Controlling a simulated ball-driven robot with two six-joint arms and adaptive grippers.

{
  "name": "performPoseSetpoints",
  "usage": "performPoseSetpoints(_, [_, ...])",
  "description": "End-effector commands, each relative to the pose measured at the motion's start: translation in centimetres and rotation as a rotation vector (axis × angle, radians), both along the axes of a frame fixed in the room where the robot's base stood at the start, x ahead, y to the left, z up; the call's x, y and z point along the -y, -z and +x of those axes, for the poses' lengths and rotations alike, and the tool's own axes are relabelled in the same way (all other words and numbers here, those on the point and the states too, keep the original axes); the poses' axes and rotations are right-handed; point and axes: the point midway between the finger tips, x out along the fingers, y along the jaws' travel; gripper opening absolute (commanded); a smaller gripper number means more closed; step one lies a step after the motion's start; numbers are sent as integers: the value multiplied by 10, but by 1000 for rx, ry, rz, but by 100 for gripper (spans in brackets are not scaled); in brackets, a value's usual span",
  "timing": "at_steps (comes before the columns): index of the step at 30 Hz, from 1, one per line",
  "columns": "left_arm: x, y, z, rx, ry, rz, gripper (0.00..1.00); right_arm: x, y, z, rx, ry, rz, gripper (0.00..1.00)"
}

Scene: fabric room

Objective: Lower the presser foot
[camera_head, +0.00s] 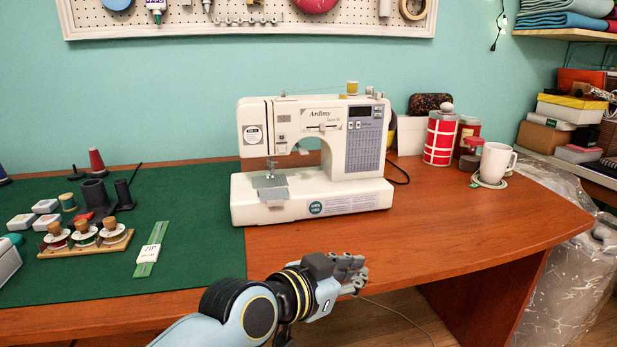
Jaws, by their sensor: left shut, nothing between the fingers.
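A white sewing machine (318,152) stands upright on the wooden table, its needle end at the left. The small metal presser foot (271,175) is under the needle head, above the grey plate (270,190). It is too small to tell whether it is up or down. A small light grey part, possibly its lever (301,150), shows at the right of the needle area. My left gripper (353,272) is shut and empty, in front of the table's front edge, below and apart from the machine. My right gripper is not in view.
A green mat (200,240) covers the table's left side, with thread spools on a wooden holder (85,240) and several small items. A white mug (494,163) and red canisters (440,138) stand right of the machine. The wooden tabletop (440,225) in front of the machine is clear.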

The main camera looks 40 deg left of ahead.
Motion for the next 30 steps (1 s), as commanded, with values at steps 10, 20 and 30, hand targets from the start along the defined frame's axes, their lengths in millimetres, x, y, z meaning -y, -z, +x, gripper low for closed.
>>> performPoseSetpoints(10, [-53,-131,92,607,-398,4,0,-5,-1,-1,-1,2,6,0])
performPoseSetpoints(20, [-121,-144,94,706,-953,94,0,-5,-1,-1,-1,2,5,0])
performPoseSetpoints(30, [-125,-143,91,699,-996,104,0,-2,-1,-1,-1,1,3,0])
